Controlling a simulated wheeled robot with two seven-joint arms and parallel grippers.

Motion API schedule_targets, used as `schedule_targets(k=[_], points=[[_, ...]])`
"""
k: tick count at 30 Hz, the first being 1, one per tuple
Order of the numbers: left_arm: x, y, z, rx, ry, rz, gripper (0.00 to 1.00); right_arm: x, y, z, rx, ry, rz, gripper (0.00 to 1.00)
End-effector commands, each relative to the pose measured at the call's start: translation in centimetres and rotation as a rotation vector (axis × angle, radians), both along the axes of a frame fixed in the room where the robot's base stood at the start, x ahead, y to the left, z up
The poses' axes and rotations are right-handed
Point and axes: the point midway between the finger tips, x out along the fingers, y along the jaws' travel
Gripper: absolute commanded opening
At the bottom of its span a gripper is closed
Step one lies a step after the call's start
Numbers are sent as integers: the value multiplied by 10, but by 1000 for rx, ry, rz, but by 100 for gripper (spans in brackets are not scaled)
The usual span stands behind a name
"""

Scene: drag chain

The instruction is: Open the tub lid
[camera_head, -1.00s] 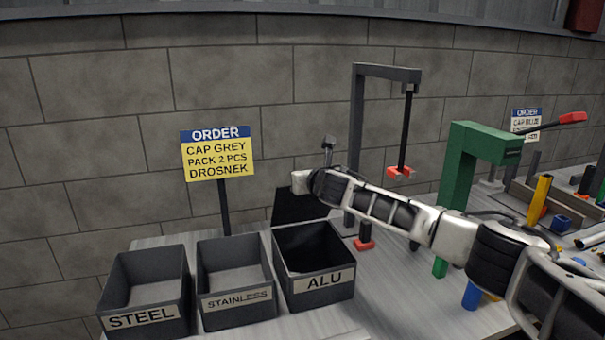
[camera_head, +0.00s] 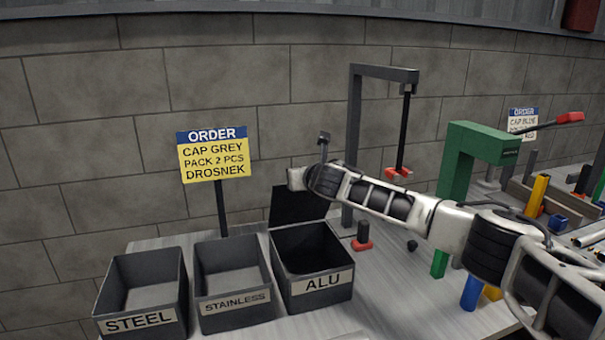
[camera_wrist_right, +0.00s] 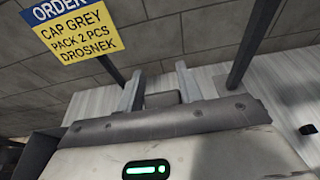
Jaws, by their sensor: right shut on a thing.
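The dark tub labelled ALU (camera_head: 318,290) stands on the bench at the right end of a row of tubs, its inside visible from above. Its black lid (camera_head: 297,207) stands up, tilted, at the tub's back edge. My right arm reaches in from the right, and its hand ends just above the lid's top edge. The fingers of my right gripper (camera_wrist_right: 161,92) show in the right wrist view, shut on a small dark block (camera_wrist_right: 162,99), apparently the lid's grip. The head view does not show this contact clearly. My left gripper is not in view.
Open tubs labelled STAINLESS (camera_head: 236,300) and STEEL (camera_head: 140,322) stand to the left. An order sign (camera_head: 213,155) rises behind them. A grey frame (camera_head: 355,130) and a green press (camera_head: 455,160) stand to the right, among several small parts. The wall is behind.

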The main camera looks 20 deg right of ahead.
Motion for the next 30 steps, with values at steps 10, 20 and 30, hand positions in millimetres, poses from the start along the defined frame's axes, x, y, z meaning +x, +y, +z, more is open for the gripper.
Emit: schedule_targets(k=[10, 20, 30], points=[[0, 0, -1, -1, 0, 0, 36, -3, 0, -15, 2, 26, -3, 0], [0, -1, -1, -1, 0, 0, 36, -3, 1, -15, 2, 26, -3, 0], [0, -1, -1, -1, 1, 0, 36, -3, 0, -15, 0, 24, -3, 58]])
